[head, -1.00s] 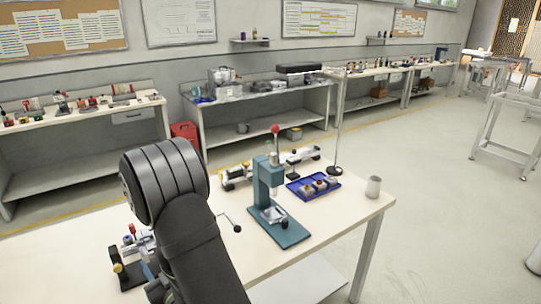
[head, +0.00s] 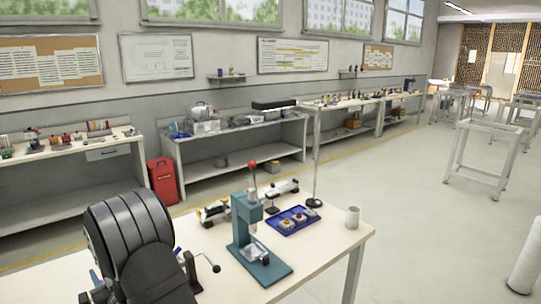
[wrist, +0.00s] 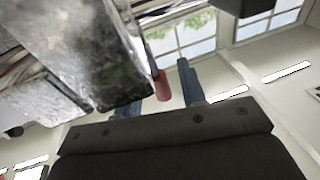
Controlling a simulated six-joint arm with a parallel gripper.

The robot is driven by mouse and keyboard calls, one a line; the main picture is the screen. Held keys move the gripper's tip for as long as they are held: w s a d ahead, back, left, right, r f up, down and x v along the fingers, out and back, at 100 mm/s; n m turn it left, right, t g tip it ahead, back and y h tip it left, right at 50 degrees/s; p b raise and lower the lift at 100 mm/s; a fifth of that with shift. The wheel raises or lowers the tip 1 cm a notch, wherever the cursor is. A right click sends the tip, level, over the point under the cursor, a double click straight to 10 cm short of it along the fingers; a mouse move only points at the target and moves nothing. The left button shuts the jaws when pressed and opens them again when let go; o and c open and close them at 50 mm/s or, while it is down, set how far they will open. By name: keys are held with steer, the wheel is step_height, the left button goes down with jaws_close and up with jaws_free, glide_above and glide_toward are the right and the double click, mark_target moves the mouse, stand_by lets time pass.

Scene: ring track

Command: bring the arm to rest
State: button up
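My arm (head: 130,245) shows at the lower left of the head view, bent over the near bench; its gripper is out of sight there. In the wrist view my gripper (wrist: 158,86) has two blue fingers standing apart. The left finger is largely hidden behind a large, mottled grey block (wrist: 85,50) close to the camera. A red cylinder (wrist: 161,84) appears between the fingers; I see no contact with it, and its distance is unclear. The wrist camera is tilted, with windows and ceiling lights behind.
The near bench (head: 335,245) holds a teal press (head: 245,225) with a red knob, a blue tray (head: 273,225) with several small parts, a white cup (head: 352,217) and a thin stand (head: 315,202). A red canister (head: 162,182) stands by the wall benches.

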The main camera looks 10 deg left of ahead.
steer(key=shift+w+a+r, duration=0.1)
steer(key=shift+w+a, duration=0.25)
steer(key=shift+a, duration=0.2)
steer(key=v, duration=1.7)
steer(key=w+a+r+n, duration=0.1)
steer(key=w+a, duration=0.3)
steer(key=a, duration=0.3)
steer(key=w+a+r+n+g, duration=0.1)
steer(key=w+a, duration=0.3)
steer(key=a, duration=0.3)
steer(key=shift+w+a+n, duration=0.35)
steer(key=shift+w+n, duration=0.05)
